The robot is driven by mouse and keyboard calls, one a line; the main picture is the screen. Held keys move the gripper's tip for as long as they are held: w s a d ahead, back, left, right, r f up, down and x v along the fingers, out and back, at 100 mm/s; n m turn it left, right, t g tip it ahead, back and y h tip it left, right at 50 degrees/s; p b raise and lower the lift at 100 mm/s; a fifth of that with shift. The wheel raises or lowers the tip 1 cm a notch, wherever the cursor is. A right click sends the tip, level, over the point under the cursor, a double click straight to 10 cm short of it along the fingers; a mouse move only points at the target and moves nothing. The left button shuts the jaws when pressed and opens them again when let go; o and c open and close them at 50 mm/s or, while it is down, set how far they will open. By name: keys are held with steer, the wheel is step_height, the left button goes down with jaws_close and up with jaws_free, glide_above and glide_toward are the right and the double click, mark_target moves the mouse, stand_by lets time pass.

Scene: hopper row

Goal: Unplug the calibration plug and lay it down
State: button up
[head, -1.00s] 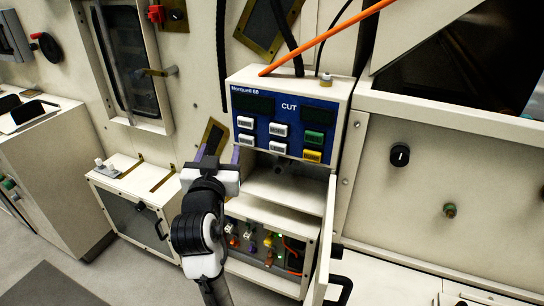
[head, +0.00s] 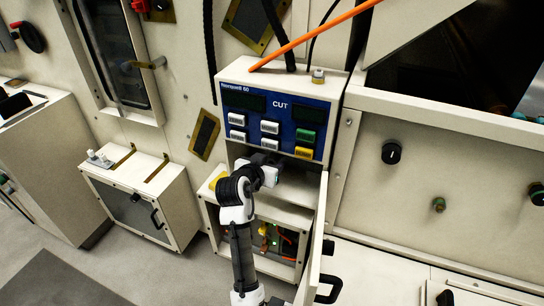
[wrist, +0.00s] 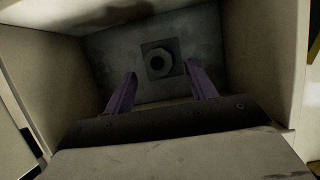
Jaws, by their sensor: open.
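The recess walls (wrist: 255,50) stand close on both sides. An open door (head: 314,245) stands on the right of the machine. A lower compartment (head: 277,243) holds an orange cable and small lit parts, partly behind my arm. A small white box (head: 135,200) stands to the left.

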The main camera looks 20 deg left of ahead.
mark_target(271, 161)
steer(key=shift+p+x, duration=0.3)
steer(key=shift+x, duration=1.45)
steer(key=c, duration=1.2)
steer(key=shift+s, duration=0.15)
steer(key=shift+s, duration=1.35)
steer(key=shift+s, duration=0.15)
steer(key=shift+s+a, duration=0.1)
steer(key=shift+s, duration=1)
